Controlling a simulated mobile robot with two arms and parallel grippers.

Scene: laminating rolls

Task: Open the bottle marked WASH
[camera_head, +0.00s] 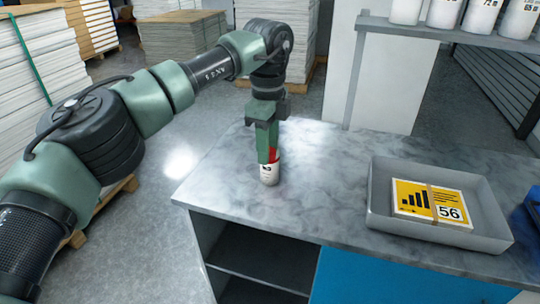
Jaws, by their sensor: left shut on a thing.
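A small white bottle (269,175) with a red top part stands near the left end of the grey marbled counter. My left gripper (268,153) points down from above and is shut on the bottle at its red upper part. The gripper covers most of the top of the bottle. A dark mark shows on the bottle, but it is too small to read. My right gripper is not in view.
A grey tray (384,222) with a yellow card pack (428,203) marked 56 sits to the right on the counter (328,165). A shelf (440,36) with several white containers stands at the back right. The counter between bottle and tray is clear. A blue item (534,208) shows at the right edge.

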